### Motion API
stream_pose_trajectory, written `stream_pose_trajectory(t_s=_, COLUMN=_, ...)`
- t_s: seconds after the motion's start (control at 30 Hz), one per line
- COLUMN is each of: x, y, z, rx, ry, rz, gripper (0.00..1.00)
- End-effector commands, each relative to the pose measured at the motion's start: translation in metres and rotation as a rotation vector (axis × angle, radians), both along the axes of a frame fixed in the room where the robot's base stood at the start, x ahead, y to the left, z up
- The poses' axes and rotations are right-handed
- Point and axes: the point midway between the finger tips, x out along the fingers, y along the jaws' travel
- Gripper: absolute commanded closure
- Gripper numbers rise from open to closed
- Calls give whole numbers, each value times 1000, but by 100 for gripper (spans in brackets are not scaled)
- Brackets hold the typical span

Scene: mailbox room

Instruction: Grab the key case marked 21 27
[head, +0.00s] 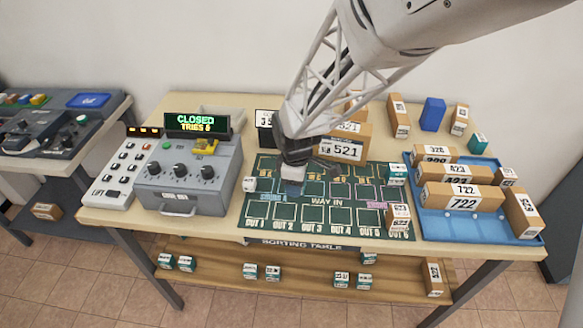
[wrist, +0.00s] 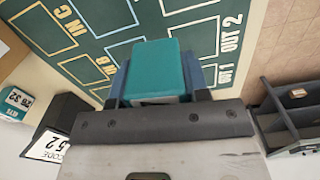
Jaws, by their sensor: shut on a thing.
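My gripper (head: 293,187) is over the left part of the green sorting mat (head: 285,213). In the wrist view a teal case (wrist: 158,68) sits between its two fingers, and they are shut on it. The case's marking is hidden, so I cannot tell whether it reads 21 27. In the head view the gripper mostly hides this case. More teal-and-white cases (head: 272,273) are on the lower shelf.
A grey control box (head: 187,180) with a "CLOSED TRIES 6" display (head: 197,124) stands at left. A blue tray (head: 490,228) with several cardboard parcels is at right. A parcel marked 521 (head: 341,151) stands behind the mat. A teal case (head: 397,172) stands on the mat's right side.

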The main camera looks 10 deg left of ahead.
Motion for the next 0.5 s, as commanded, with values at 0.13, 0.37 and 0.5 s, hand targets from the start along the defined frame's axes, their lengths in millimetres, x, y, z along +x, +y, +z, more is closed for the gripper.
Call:
stream_pose_trajectory(t_s=0.13, x=-14, y=-6, z=2, rx=0, ry=-1, rz=0, gripper=83)
stream_pose_trajectory(t_s=0.37, x=-25, y=-11, z=3, rx=0, ry=0, rz=0, gripper=83)
stream_pose_trajectory(t_s=0.5, x=-28, y=-12, z=3, rx=0, ry=0, rz=0, gripper=83)
